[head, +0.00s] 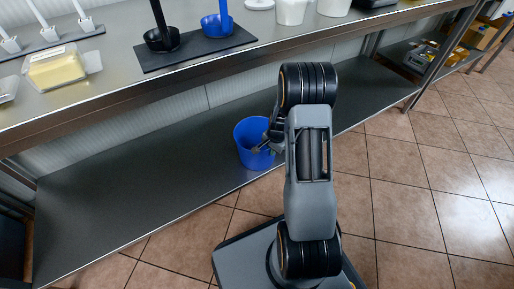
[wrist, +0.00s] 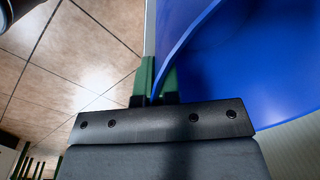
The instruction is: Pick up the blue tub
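The blue tub (head: 243,147) is upright at the lower metal shelf, near its front edge. I cannot tell whether its base touches the shelf. My gripper (head: 266,147) is at the tub's right side, partly hidden by my arm. In the wrist view the tub's blue wall (wrist: 245,60) fills the upper right. Its rim runs down between the two green fingertips of my gripper (wrist: 157,88). The fingers are close together with the wall between them, and look shut on it.
The lower shelf (head: 130,205) is bare around the tub. The upper counter (head: 110,65) overhangs behind it, carrying a butter block (head: 56,70), a dark tray (head: 195,52) with a black bowl (head: 161,41) and a blue bowl (head: 214,27), and white pots. Tiled floor (head: 410,200) is clear at right.

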